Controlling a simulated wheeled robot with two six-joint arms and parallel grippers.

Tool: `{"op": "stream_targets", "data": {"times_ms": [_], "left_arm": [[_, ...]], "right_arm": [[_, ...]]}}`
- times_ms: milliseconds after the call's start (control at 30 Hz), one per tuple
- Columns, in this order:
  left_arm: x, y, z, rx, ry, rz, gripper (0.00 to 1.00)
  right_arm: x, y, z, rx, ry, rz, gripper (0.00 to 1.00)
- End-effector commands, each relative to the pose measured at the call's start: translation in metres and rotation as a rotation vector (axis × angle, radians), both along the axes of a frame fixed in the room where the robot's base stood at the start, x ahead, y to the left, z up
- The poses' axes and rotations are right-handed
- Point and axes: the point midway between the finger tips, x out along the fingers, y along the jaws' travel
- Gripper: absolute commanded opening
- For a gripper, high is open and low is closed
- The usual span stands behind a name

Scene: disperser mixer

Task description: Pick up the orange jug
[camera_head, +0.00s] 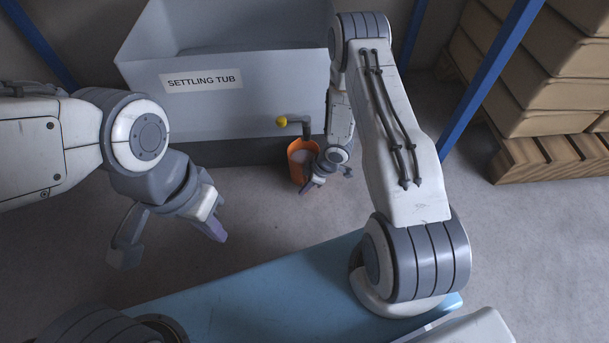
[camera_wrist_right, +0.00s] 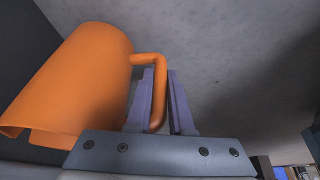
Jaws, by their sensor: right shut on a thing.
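The orange jug (camera_head: 294,171) is upright in front of the settling tub, below its outlet pipe with a yellow knob (camera_head: 281,121). I cannot tell if its base touches the floor. In the right wrist view the jug (camera_wrist_right: 75,80) fills the upper left, its handle (camera_wrist_right: 150,59) passing between the purple fingers. My right gripper (camera_head: 308,186) is shut on that handle; it also shows in the wrist view (camera_wrist_right: 163,88). My left gripper (camera_head: 213,227) hangs away to the left, apart from the jug; its finger gap is not clear.
The grey settling tub (camera_head: 240,105) stands behind the jug on a dark base. Blue posts (camera_head: 486,80) rise at the sides. Boxes on a wooden pallet (camera_head: 545,165) stand at the right. The floor (camera_head: 265,215) between my grippers is clear.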

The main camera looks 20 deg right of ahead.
Motion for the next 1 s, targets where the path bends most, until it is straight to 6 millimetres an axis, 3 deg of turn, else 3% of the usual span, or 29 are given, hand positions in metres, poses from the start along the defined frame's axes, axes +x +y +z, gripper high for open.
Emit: {"op": "stream_targets", "data": {"times_ms": [400,1000], "left_arm": [[0.0,0.0,0.022,0.0,0.0,0.0,0.0],[0.0,0.0,0.073,0.0,0.0,0.0,0.0]], "right_arm": [[0.001,0.0,0.019,0.0,-0.003,0.001,0.0],[-0.053,-0.099,0.016,0.001,-0.003,-0.005,0.0]]}}
